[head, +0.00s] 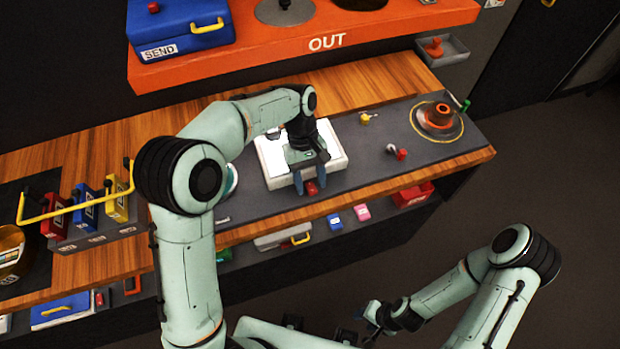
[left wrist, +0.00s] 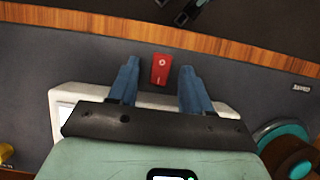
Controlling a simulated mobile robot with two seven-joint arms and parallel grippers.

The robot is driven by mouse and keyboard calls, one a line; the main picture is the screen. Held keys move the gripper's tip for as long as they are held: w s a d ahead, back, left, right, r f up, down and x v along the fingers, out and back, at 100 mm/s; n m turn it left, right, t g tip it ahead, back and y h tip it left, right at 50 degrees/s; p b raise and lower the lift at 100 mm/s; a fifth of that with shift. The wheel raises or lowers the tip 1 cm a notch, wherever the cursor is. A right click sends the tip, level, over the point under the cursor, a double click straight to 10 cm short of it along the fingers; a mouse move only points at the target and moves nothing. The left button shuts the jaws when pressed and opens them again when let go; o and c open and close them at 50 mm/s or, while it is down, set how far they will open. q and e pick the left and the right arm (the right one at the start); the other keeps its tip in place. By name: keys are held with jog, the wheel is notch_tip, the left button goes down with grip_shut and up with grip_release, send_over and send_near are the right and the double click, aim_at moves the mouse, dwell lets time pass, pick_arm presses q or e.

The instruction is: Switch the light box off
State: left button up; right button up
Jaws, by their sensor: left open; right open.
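The light box (head: 335,150) is a flat white panel on the grey mat, and its top looks brightly lit in the head view. Its white edge also shows in the left wrist view (left wrist: 62,125). A red rocker switch (head: 312,188) is at the box's front edge. In the left wrist view the switch (left wrist: 160,74) carries white marks. My left gripper (head: 311,178) is open above the front of the box, with its blue fingers on either side of the switch and a gap to each. My right gripper (head: 372,318) is open and empty, low in front of the counter.
An orange trackball-like knob (head: 439,115) stands on the mat at the right. A teal round part (left wrist: 285,135) is beside the box. Coloured blocks under a yellow handle (head: 60,210) are at the left. An orange shelf (head: 400,22) overhangs behind.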

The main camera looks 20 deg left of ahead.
pick_arm(q)
grip_shut()
jog(key=t+y+b, duration=0.1)
jog(key=t+b, duration=0.1)
jog(key=s+t+y+b, duration=0.1)
jog(key=b, duration=0.1)
jog(key=shift+s+d+f+t, duration=0.1)
jog(key=shift+s+d+t, duration=0.05)
jog(key=shift+d+t, duration=0.25)
jog(key=shift+y+b, duration=0.4)
jog(key=shift+b, duration=0.1)
pick_arm(e)
jog(key=s+f, duration=0.3)
jog(key=f, duration=0.3)
jog(key=shift+s, duration=0.15)
jog(key=shift+r, duration=0.1)
pick_arm(q)
grip_release()
jog(key=shift+r, duration=0.25)
